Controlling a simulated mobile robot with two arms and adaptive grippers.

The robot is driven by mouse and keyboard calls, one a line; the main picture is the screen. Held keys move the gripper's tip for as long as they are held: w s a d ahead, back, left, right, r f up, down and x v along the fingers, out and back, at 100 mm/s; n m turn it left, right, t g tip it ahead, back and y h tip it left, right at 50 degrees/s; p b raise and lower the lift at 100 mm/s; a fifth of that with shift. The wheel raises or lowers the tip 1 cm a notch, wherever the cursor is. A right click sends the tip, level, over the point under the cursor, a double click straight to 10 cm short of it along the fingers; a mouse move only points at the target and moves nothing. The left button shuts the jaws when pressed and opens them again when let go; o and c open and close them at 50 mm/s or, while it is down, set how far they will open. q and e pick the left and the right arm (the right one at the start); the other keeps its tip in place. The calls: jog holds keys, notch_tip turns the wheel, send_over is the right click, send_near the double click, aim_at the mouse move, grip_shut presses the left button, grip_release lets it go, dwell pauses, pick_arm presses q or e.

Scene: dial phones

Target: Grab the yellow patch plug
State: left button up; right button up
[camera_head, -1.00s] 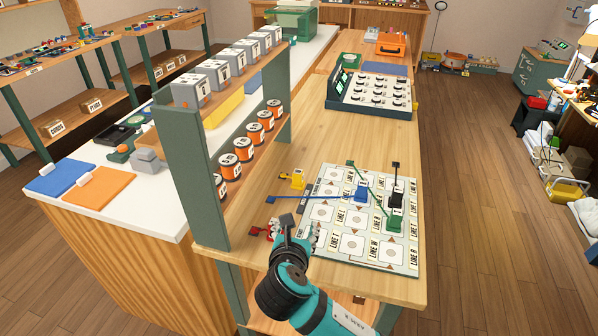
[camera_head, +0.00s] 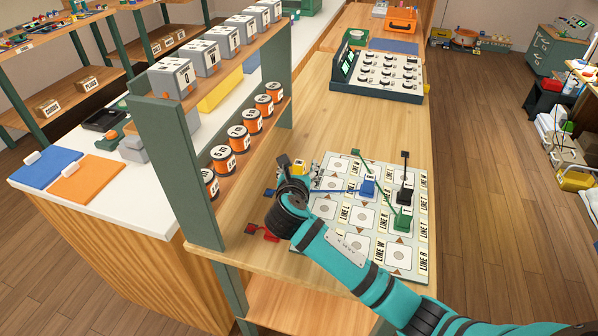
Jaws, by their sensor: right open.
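The yellow patch plug (camera_head: 299,171) stands on the wooden table beside the upper left of the patch board (camera_head: 343,170). It is mostly hidden by my right gripper (camera_head: 296,169). That gripper is open, with its fingers at the plug, one to its left and one to its right; I cannot tell if they touch it. My right arm comes in from the lower right, over the front of the board. My left gripper is not in view.
A blue plug (camera_head: 367,188), a green plug (camera_head: 403,219) and a black plug (camera_head: 405,194) stand on the board. A red plug (camera_head: 270,237) lies left of my arm. The shelf post (camera_head: 180,170) rises to the left. A knob panel (camera_head: 378,75) stands behind.

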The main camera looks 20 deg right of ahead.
aim_at(299, 165)
jog(key=shift+w+d+f, duration=0.1)
jog(key=shift+w, duration=0.2)
jog(key=shift+w+d+f, duration=0.15)
jog(key=shift+w+f, duration=0.15)
jog(key=shift+w, duration=0.2)
jog(key=x, duration=0.3)
jog(key=shift+w+f, duration=0.25)
jog(key=shift+w, duration=0.05)
jog(key=shift+w+f+b, duration=0.1)
jog(key=shift+w+b, duration=0.15)
jog(key=shift+b, duration=0.05)
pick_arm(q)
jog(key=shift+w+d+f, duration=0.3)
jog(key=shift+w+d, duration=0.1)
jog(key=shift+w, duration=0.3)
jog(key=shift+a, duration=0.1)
pick_arm(e)
grip_shut()
